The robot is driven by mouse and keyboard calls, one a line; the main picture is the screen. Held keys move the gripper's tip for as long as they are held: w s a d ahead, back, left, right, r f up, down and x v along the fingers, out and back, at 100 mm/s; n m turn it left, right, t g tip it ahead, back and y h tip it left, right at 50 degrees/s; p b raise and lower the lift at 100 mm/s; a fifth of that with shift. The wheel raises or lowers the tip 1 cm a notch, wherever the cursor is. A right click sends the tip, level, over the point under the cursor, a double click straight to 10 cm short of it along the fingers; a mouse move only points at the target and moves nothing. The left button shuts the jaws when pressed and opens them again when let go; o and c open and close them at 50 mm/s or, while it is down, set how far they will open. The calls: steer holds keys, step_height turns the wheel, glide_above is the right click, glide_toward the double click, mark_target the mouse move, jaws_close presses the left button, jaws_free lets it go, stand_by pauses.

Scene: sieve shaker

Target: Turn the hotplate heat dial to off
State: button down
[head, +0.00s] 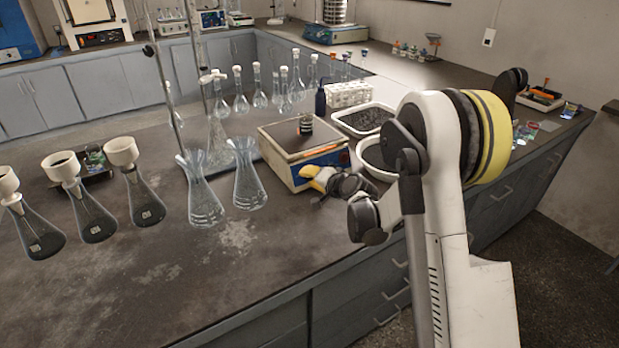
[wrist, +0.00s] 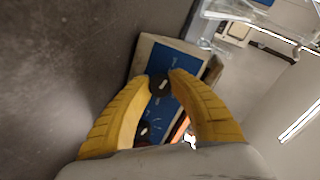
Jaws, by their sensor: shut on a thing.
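The hotplate (head: 283,137) is a pale box with a grey top and a blue front, standing on the bench in the middle of the head view. Its blue front panel (wrist: 176,60) fills the middle of the wrist view. My gripper (wrist: 162,82) has its yellow fingertips closed on a dark round dial (wrist: 159,88) with a white mark. A second dark dial (wrist: 145,130) shows between the fingers, nearer the palm. I cannot read which dial is the heat dial. In the head view my gripper (head: 318,178) is at the hotplate's front and hides the dials.
A small dark banded vessel (head: 306,124) stands on the hotplate top. Empty glass flasks (head: 204,192) stand close on the left. Two white-rimmed trays (head: 370,165) lie to the right, by my arm.

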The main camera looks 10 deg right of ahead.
steer(key=c, duration=1.2)
jaws_free()
steer(key=shift+o, duration=0.2)
steer(key=v, duration=1.2)
